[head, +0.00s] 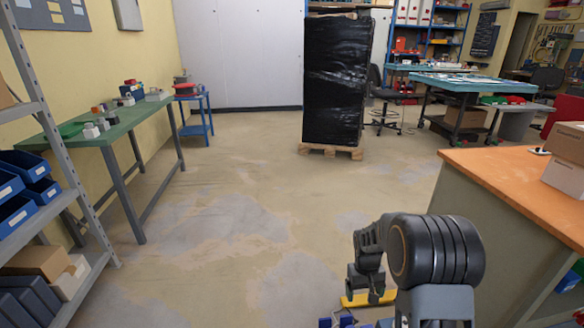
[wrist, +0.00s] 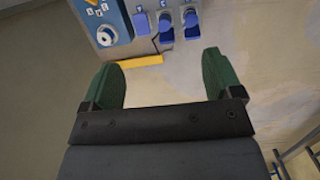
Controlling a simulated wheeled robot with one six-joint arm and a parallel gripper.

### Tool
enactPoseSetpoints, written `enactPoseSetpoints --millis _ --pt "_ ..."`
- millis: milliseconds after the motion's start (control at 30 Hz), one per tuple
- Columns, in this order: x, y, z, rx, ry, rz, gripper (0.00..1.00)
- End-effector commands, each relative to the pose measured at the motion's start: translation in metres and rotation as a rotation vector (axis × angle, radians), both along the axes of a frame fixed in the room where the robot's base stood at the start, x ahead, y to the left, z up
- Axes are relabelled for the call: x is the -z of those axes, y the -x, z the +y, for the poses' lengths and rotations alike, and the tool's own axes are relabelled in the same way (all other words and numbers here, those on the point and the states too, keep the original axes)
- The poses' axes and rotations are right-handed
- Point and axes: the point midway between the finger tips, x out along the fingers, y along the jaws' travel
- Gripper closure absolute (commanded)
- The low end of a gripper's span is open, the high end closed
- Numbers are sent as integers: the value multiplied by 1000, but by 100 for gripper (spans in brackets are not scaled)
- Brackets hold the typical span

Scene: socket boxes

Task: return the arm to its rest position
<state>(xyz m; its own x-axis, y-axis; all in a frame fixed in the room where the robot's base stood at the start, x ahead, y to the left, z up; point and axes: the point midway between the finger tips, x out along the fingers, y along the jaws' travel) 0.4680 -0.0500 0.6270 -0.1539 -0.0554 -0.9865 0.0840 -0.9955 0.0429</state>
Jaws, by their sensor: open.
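My arm shows folded at the lower right of the head view, bent at its dark elbow. My gripper (wrist: 165,85) is in the wrist view, with two green fingers spread wide apart and nothing between them. In the head view my gripper (head: 366,285) hangs low over the floor, partly hidden by my own arm. Beyond the fingers in the wrist view is a blue and grey panel (wrist: 118,45) with several blue sockets (wrist: 166,27). A yellow strip (wrist: 140,61) runs along its lower edge, and it also shows in the head view (head: 365,299). The fingers appear apart from the panel.
An orange-topped bench (head: 515,178) with cardboard boxes (head: 566,160) stands close on the right. A green table (head: 108,132) and a metal shelf (head: 45,110) line the left. A black wrapped pallet load (head: 335,80) stands ahead. The middle floor (head: 240,215) is clear.

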Motion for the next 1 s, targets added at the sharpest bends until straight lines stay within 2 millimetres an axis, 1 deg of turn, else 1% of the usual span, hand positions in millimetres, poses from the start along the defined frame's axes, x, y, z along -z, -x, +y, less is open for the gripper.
enactPoseSetpoints --millis 33,67,100,167,200,267,300,400,500,533,600,700,833,1000 --pt "-63 6 5 4 0 -45 15" --pt "-87 11 8 8 -1 -67 15" --pt "-119 19 12 12 -2 -97 15" --pt "-165 32 18 19 -5 -142 15" --pt "-193 42 22 23 -9 -171 15" --pt "-234 58 27 30 -14 -216 15" --pt "-258 69 31 35 -18 -244 15" --pt "-308 96 38 42 -28 -309 15" --pt "-346 120 44 50 -41 -364 15" --pt "-355 126 45 53 -44 -379 15" --pt "-372 139 48 56 -51 -408 15" --pt "-388 152 50 58 -59 -440 15" --pt "-397 162 53 61 -66 -464 15" --pt "-399 166 53 63 -69 -472 15"
